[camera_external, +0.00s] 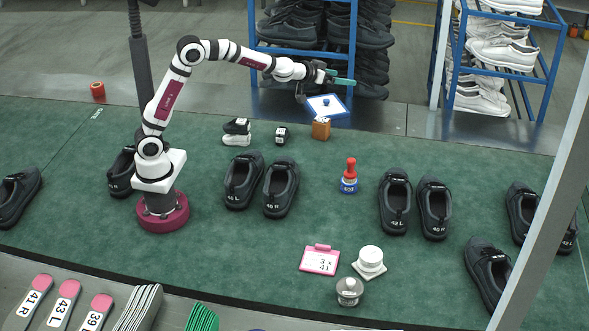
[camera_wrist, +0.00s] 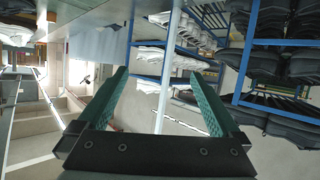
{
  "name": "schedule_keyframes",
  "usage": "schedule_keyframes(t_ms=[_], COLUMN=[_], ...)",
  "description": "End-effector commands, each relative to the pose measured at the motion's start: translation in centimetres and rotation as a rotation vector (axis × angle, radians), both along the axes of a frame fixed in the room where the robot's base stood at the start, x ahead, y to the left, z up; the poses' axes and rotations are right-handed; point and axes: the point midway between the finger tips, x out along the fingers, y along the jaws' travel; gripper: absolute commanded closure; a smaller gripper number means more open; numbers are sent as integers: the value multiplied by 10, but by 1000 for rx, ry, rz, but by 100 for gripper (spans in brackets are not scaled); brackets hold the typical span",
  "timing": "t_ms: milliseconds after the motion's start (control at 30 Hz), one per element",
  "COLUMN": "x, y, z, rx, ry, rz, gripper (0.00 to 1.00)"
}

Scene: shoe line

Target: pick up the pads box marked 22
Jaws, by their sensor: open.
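No marking 22 is readable in either view, so I cannot tell for sure which item is the pads box. A small dark box with a pale label (camera_external: 281,136) stands on the green surface, right of a black and white stacked item (camera_external: 236,132). A brown box with white on top (camera_external: 320,128) stands further right. My gripper (camera_external: 343,80) is raised high above and beyond these, near the far edge. Its green fingers are spread apart in the wrist view (camera_wrist: 158,82), with nothing held between them. The wrist view shows none of these boxes.
Pairs of dark shoes (camera_external: 244,182) stand on the green surface (camera_external: 310,215). A white blue-edged board (camera_external: 327,106) is below my gripper. Blue shoe racks (camera_external: 352,50) stand behind.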

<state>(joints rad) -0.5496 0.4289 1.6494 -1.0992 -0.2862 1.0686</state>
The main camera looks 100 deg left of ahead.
Motion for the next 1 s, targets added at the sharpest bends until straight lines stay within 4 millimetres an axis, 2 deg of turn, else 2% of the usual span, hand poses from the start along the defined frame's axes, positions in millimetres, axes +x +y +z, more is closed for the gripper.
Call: schedule_keyframes(t_ms=[33,100,167,200,267,300,400,500,633,833,1000], x=[-16,-47,-78,-93,-90,-90,-89,-88,-86,-79,-76], y=[37,84,117,128,123,122,122,122,127,157,167], z=[-14,-33,-52,-73,-118,-149,-210,-251,-274,-287,-291], rx=[10,25,30,31,30,30,31,34,35,35,35], ry=[4,18,43,64,69,67,60,54,50,49,49], rz=[123,310,466,531,512,512,510,509,509,509,508], gripper=[0,0,0,0,0,0,0,0,0,0,0])
